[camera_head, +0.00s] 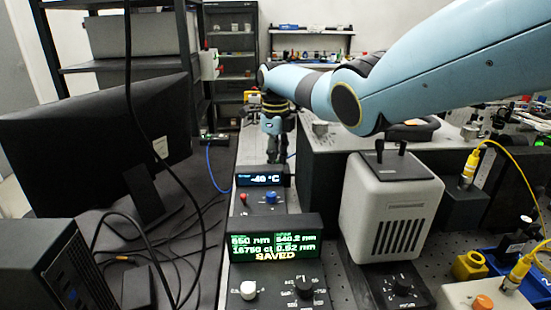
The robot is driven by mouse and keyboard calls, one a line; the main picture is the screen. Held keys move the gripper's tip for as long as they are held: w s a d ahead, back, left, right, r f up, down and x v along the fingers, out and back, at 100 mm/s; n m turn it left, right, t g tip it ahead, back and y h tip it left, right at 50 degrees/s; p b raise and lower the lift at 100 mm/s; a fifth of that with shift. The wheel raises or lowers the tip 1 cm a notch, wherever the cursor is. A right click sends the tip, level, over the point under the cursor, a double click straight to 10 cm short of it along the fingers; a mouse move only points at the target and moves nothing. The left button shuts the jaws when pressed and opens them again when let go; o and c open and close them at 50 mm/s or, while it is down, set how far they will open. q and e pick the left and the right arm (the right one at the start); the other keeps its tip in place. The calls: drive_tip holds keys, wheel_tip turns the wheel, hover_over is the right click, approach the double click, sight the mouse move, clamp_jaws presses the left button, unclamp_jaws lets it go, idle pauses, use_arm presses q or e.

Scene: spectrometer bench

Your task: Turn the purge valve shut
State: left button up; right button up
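My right arm reaches in from the right, and its gripper (277,158) points down at the far end of the bench, behind the small temperature display. Its fingers are dark and small, and I cannot tell whether they are open or shut, or whether they touch anything. I cannot make out the purge valve with certainty; the area around the fingertips is partly hidden. My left gripper is not in view.
A temperature box (262,181) reads "-40 °C". A nearer display box (275,242) shows "SAVED" above knobs. A white vented unit (390,205) stands right, beneath my arm. A black monitor (95,150) and cables fill the left. A yellow block (469,266) sits lower right.

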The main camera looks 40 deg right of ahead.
clamp_jaws()
drive_tip(key=shift+r+n+p, duration=0.1)
drive_tip(key=shift+n+p, duration=0.45)
drive_tip(key=shift+n, duration=0.45)
drive_tip(key=n+p, duration=0.1)
drive_tip(key=n, duration=0.1)
drive_tip(key=shift+n, duration=0.3)
drive_tip(key=n, duration=0.2)
drive_tip(key=shift+n, duration=0.3)
drive_tip(key=n+p, duration=0.1)
drive_tip(key=n, duration=0.2)
drive_tip(key=shift+n, duration=0.4)
drive_tip(key=n, duration=1.2)
drive_tip(key=shift+n, duration=0.4)
